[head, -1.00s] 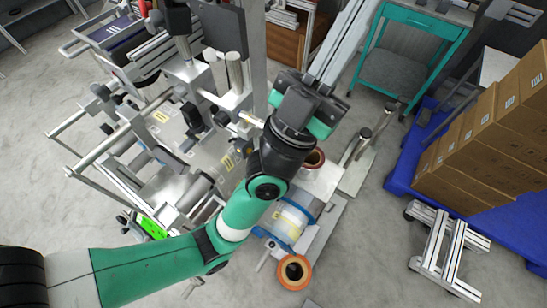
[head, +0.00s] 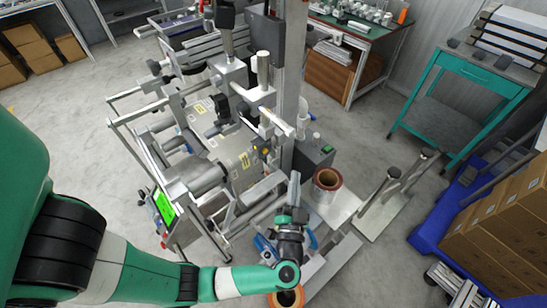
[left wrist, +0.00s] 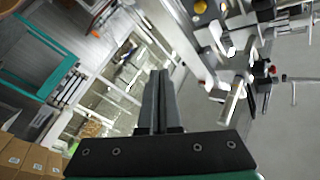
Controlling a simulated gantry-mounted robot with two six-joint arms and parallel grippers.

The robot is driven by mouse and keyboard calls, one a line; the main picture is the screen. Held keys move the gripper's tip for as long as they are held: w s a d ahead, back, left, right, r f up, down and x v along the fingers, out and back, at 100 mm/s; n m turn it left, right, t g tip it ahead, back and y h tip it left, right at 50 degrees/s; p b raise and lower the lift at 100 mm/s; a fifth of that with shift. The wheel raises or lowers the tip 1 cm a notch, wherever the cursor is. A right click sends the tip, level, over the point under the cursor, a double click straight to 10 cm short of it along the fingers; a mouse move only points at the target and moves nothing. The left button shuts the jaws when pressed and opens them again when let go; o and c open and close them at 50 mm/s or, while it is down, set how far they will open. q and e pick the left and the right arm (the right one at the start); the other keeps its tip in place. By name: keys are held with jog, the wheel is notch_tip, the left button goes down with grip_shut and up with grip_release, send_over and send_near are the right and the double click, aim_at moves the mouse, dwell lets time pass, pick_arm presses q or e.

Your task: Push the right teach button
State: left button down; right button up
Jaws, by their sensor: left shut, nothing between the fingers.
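The labelling machine (head: 225,150) stands in the middle of the head view, with rollers, rails and a lit green screen (head: 164,207). Small yellow spots (head: 254,148) show on its right side. I cannot tell which part is the right teach button. My left gripper (head: 294,183) is in front of the machine's right side, near the lower rollers, with its fingers pointing up in the picture. Its fingers (left wrist: 160,74) are shut and empty in the left wrist view. A round yellow knob (left wrist: 200,7) shows there, up and right of the fingertips and apart from them. My right gripper is not in view.
A reel (head: 327,180) sits on a plate right of my left gripper. An orange-rimmed reel (head: 287,298) is partly behind my arm. Metal posts (head: 392,175) stand farther right. A teal table (head: 470,75) and boxes on a blue pallet (head: 425,238) are at the right.

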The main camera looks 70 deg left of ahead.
aim_at(265, 151)
pick_arm(q)
jog(key=shift+s+f, duration=0.3)
jog(key=shift+f, duration=0.25)
jog(key=shift+a, duration=0.2)
jog(key=s+a+b, duration=0.1)
jog(key=s+a, duration=0.2)
jog(key=a, duration=0.5)
jog(key=shift+s, duration=0.1)
jog(key=shift+r, duration=0.1)
dwell(1.6)
